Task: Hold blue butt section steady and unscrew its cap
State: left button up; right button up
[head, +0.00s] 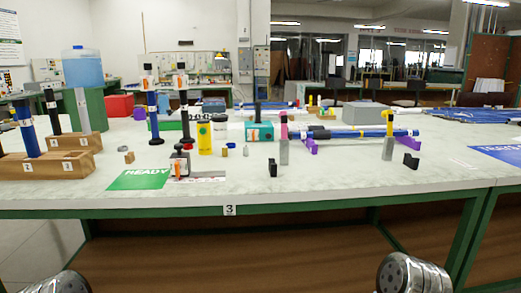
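A blue rod (350,133) lies level across the middle right of the table, with black parts toward its left end. Other blue rods stand upright: one in a wooden block (35,167) at the left, and one on a black base (152,117) near the middle. Which of these is the butt section, and which part is its cap, I cannot tell for sure. Only rounded metal parts of my arms show at the bottom edge. Neither gripper is in view, and nothing is seen held.
A green READY mat (135,181) lies at the front left, with a small black and red device beside it. Yellow cylinders (204,138), a teal box (259,132) and grey stands (283,151) occupy the middle. A blue mat (500,154) lies right. The front right tabletop is mostly clear.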

aim_at(24, 116)
jog(key=u, duration=1.3)
jog(key=i+j+u, duration=0.15)
jog(key=i, duration=0.15)
jog(key=i+j+u, duration=0.2)
jog(key=i+l, duration=0.05)
